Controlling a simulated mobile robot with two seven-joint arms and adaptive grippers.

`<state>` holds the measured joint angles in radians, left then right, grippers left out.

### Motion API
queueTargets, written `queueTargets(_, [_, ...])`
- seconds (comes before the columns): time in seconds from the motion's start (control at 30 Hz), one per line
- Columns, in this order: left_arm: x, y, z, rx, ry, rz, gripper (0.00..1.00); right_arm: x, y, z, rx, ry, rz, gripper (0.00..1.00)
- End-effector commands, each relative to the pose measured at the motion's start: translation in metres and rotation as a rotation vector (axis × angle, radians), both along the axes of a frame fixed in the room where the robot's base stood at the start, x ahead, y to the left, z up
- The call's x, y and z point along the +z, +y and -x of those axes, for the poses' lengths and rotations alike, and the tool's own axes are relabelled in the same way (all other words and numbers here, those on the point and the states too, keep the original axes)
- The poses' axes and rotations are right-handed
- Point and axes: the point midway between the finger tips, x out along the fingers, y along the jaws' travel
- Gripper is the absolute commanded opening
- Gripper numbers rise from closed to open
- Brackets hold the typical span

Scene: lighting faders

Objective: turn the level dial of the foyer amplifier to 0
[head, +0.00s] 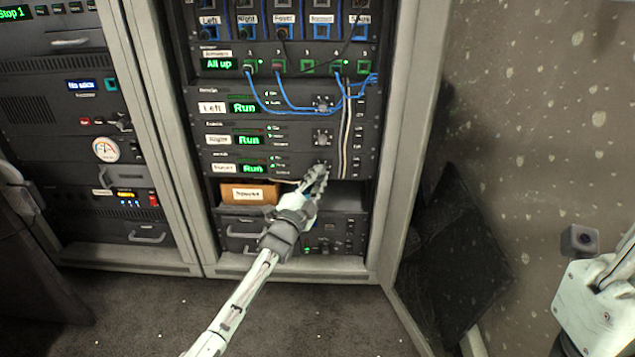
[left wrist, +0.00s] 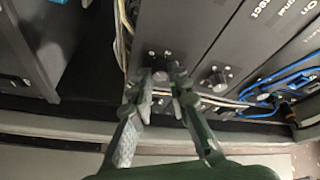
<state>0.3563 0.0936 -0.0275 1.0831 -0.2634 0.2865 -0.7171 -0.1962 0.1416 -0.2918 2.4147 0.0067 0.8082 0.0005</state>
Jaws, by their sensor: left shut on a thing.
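The third amplifier from the top of its group (head: 205,161) has a small white label, hard to read, and a green display reading Run. My left gripper (head: 317,173) reaches up to the right part of its front and covers its dial. In the left wrist view the gripper (left wrist: 163,76) has a finger on each side of a dark round dial (left wrist: 160,77) and is shut on it. The dial's pointer and scale cannot be read. My right gripper's fingers are not in view; only part of my right arm shows at the right edge.
Amplifiers labelled Left (head: 211,107) and Right (head: 217,139) stand above, each with a dial. Blue cables (head: 285,100) and pale cables (head: 346,140) hang close by. An orange-brown box (head: 249,193) sits below. An open rack door stands at right.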

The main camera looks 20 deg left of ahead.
Motion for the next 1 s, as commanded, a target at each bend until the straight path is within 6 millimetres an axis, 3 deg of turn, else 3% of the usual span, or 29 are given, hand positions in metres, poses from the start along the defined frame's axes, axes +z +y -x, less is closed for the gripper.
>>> queueTargets(0.57, [-0.0001,0.0002,-0.0003,0.001,-0.009,0.033,0.0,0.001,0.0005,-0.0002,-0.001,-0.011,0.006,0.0])
queueTargets(0.6, [-0.0001,0.0002,-0.0003,0.001,-0.008,0.032,0.19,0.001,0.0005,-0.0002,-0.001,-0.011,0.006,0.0])
queueTargets(0.73, [0.0,0.0001,-0.0003,0.001,-0.008,0.032,0.35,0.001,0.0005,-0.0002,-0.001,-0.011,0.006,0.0])
queueTargets(1.0, [-0.0001,0.0,-0.0001,0.001,-0.009,0.031,0.38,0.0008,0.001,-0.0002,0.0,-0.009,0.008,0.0])
